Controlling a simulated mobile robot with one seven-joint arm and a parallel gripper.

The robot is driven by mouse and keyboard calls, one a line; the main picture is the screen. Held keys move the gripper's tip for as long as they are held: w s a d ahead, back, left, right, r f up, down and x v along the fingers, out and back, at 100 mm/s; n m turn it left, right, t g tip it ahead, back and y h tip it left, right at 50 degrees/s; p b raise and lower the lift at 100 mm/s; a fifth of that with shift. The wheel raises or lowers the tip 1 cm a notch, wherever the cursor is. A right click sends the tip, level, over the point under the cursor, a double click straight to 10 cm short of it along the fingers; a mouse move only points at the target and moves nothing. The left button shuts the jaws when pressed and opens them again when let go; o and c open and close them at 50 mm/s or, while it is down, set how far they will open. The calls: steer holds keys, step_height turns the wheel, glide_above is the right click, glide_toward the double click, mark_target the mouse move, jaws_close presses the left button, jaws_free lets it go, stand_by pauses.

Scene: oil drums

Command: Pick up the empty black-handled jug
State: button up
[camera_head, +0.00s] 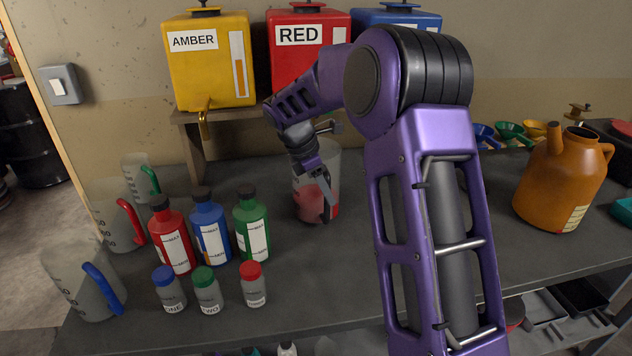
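A clear jug (302,186) stands on the dark bench below the red tank. Its lower part looks red, as if it holds red liquid. My gripper (325,205) points down at the jug's near side, overlapping it in the picture. I cannot tell whether the fingers touch or hold it. No black handle shows clearly; my gripper covers the part where one might be. Three other clear jugs stand at the left: one green-handled (137,170), one red-handled (108,215) and one blue-handled (75,275).
Red (171,240), blue (210,233) and green (251,228) bottles and three small capped jars (206,294) stand left of my gripper. Amber (208,75), red (290,60) and blue tanks sit behind. An orange can (560,185) stands right. My arm hides the middle right.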

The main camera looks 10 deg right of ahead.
steer(key=shift+d+f, duration=0.2)
steer(key=shift+f, duration=0.35)
jaws_close()
steer(key=shift+r, duration=0.15)
stand_by(0.9)
